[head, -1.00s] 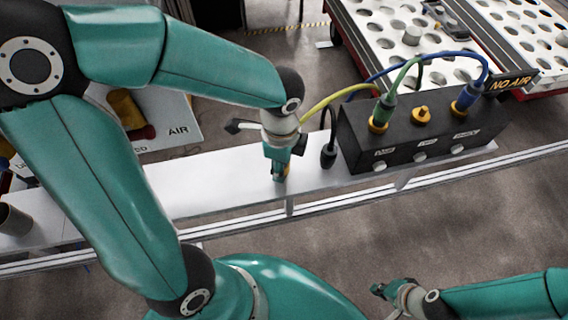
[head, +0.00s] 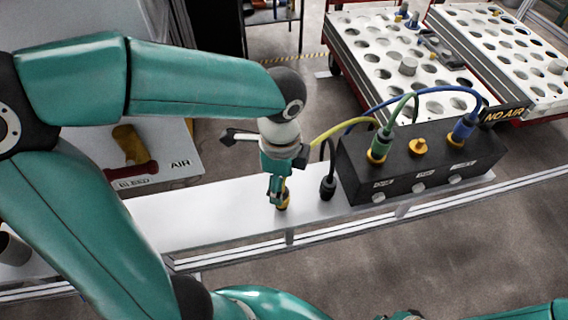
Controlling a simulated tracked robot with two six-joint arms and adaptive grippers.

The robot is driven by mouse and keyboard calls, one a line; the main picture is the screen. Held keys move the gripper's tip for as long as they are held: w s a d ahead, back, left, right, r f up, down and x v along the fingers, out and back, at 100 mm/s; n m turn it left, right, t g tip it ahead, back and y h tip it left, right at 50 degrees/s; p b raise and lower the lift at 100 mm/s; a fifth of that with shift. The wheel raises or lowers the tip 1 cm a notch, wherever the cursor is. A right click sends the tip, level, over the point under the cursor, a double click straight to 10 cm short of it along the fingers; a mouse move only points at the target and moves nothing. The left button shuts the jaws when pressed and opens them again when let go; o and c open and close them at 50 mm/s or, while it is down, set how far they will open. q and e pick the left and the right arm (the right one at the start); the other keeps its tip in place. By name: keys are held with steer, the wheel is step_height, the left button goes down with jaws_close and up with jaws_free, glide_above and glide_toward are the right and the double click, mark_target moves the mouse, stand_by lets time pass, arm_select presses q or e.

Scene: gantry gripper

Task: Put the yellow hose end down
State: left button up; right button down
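The yellow hose end (head: 283,201) stands roughly upright, its yellow collar low over the white shelf (head: 230,215). My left gripper (head: 276,190) points down at it, and its fingers look closed around it. I cannot tell whether the hose end touches the shelf. The yellow hose (head: 340,129) runs from behind the gripper to the right, toward the black box (head: 400,180). My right arm (head: 404,315) barely shows at the bottom edge. Its fingers cannot be made out.
A black hose end (head: 327,187) stands close to the right of my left gripper. Green (head: 383,141) and blue (head: 464,126) connectors sit in the box, beside an empty yellow port (head: 419,146). The shelf is clear to the left. A white cart (head: 385,60) stands behind.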

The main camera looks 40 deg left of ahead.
arm_select(q)
step_height(320, 180, up, 6)
steer(key=shift+f, duration=0.15)
stand_by(0.5)
